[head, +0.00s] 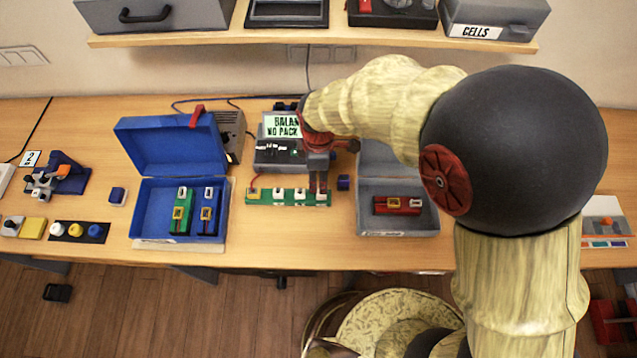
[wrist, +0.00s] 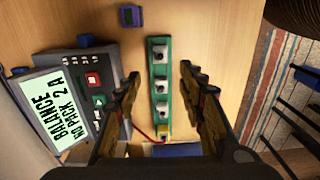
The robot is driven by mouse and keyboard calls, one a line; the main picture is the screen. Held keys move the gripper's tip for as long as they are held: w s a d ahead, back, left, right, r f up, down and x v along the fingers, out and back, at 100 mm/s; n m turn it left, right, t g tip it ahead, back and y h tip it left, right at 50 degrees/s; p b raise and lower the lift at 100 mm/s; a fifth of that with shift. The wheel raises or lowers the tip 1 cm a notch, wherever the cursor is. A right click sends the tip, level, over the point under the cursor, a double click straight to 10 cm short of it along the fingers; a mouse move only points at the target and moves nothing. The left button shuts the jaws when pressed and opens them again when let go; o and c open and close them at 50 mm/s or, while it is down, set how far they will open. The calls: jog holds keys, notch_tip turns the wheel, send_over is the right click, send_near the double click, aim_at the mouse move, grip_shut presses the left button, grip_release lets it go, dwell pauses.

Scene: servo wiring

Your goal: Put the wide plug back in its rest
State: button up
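A green strip (head: 260,198) lies on the bench and holds several small plugs in a row. A yellow plug (head: 252,193) with a red wire sits at its left end, and white plugs (head: 278,194) fill the other places. In the wrist view the strip (wrist: 161,97) runs upright, with the yellow plug (wrist: 163,134) at the bottom. I cannot tell which plug is the wide one, or which place is its rest. My gripper (head: 318,184) is above the right part of the strip. In the wrist view my gripper (wrist: 160,76) is open and empty, its fingers either side of the strip.
A balance charger (head: 279,154) reading "NO PACK" stands behind the strip. An open blue case (head: 152,212) with battery packs is left, and an open grey case (head: 398,222) with a red pack is right. A small blue block (head: 344,183) stands beside the strip.

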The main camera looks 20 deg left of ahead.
jog(key=shift+r, duration=0.9)
jog(key=s+d+r+m+t+b, duration=0.2)
jog(key=d+r+m, duration=0.3)
jog(key=d, duration=0.6)
jog(key=s+d+r+m+t+b, duration=0.1)
jog(key=s+d+r+m+b, duration=0.2)
jog(key=d+m, duration=0.6)
jog(key=s+d+r+m+t+b, duration=0.2)
jog(key=d+r+m, duration=0.5)
jog(key=d, duration=0.6)
jog(key=shift+s+r+t+b, duration=0.3)
jog(key=shift+s+r+b, duration=0.2)
jog(key=shift+s+b, duration=0.3)
jog(key=shift+w, duration=0.1)
jog(key=shift+c, duration=0.3)
